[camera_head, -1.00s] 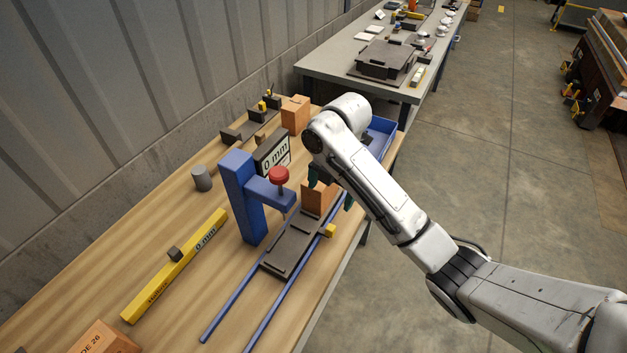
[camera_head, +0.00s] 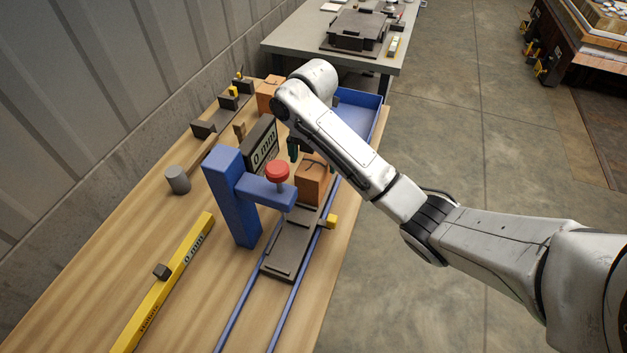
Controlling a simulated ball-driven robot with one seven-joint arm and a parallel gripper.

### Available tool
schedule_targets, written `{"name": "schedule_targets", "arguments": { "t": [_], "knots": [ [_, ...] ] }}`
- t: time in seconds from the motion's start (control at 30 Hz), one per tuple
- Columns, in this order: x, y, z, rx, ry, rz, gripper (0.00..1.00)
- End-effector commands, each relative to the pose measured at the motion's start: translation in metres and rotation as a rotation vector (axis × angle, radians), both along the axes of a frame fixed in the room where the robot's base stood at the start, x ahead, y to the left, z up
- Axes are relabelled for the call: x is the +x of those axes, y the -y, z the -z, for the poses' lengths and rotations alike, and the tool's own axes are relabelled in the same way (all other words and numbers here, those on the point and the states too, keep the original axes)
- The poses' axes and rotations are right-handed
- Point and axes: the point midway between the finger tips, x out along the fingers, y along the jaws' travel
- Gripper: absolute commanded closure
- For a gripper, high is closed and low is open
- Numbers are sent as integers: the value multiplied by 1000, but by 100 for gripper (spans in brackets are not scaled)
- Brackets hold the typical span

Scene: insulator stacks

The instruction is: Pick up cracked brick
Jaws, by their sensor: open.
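An orange-brown brick (camera_head: 310,184) with a dark crack line on its top stands at the far end of the dark sliding plate (camera_head: 287,246), on the blue rails beside the blue press (camera_head: 234,197) with its red knob. My gripper (camera_head: 314,163) is open at the end of the white arm, close to this brick. One dark green finger shows behind its left side; the other is mostly hidden at its right. I cannot tell whether the fingers touch it. Another orange brick (camera_head: 268,94), also with a dark line, stands farther back, partly behind my arm.
A "0 mm" display (camera_head: 264,146) stands just left of the gripper. A blue tray (camera_head: 358,112) lies behind the arm. A yellow gauge bar (camera_head: 168,280), a grey cylinder (camera_head: 178,180) and a dark fixture (camera_head: 222,112) occupy the wooden table's left side.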

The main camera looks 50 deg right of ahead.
Motion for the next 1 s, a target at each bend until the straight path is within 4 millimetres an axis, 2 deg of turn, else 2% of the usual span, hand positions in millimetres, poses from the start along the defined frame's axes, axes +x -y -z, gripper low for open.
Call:
{"name": "schedule_targets", "arguments": {
  "t": [0.23, 0.43, 0.6, 0.8, 1.0],
  "knots": [
    [-1, 0, 12, 0, 0, 1, 2],
    [-4, -2, 39, 1, 0, 1, 2],
    [-4, -1, 53, 0, 0, 1, 2],
    [-4, -1, 55, -1, 0, 1, 2],
    [-4, -1, 55, -1, 1, 1, 20]
  ]
}}
